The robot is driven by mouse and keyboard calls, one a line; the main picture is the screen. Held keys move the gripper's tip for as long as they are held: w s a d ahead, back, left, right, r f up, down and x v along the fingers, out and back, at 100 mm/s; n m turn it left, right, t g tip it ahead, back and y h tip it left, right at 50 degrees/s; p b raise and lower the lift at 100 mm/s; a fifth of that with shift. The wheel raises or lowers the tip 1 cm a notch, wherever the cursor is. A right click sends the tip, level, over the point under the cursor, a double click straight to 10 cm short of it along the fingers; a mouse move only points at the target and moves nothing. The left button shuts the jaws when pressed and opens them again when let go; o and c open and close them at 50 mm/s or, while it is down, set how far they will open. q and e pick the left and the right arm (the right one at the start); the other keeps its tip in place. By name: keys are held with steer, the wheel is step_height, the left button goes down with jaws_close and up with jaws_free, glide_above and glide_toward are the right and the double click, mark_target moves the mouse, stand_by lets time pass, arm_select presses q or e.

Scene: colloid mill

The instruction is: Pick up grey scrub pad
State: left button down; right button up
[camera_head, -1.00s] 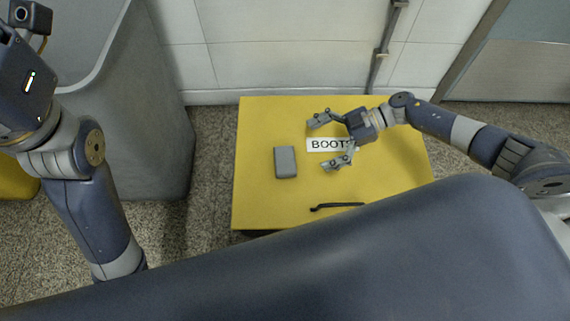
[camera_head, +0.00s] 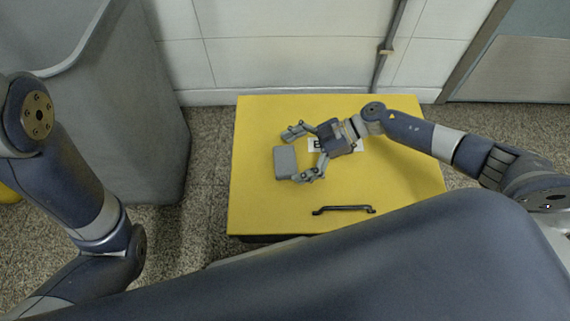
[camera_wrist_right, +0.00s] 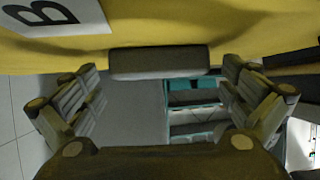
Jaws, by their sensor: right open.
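The grey scrub pad (camera_head: 284,161) lies on the yellow top of a low cabinet (camera_head: 262,205), left of its middle. My right gripper (camera_head: 297,155) is open, low over the top, with its fingers reaching left to either side of the pad's right end. In the right wrist view the pad (camera_wrist_right: 159,63) sits ahead, between the open fingers (camera_wrist_right: 165,95), with a gap to each finger. I cannot tell whether anything touches it in the head view. My left arm shows at the left, but its gripper is out of view.
A white label (camera_head: 318,145) lies on the yellow top, partly hidden by my right gripper. A black handle (camera_head: 344,210) is at the front edge. A large grey bin (camera_head: 150,130) stands left of the cabinet, and a tiled wall (camera_head: 290,65) is behind.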

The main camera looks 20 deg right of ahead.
steer(key=shift+a+f, duration=0.15)
steer(key=shift+a, duration=0.2)
steer(key=c, duration=0.9)
steer(key=shift+o, duration=0.2)
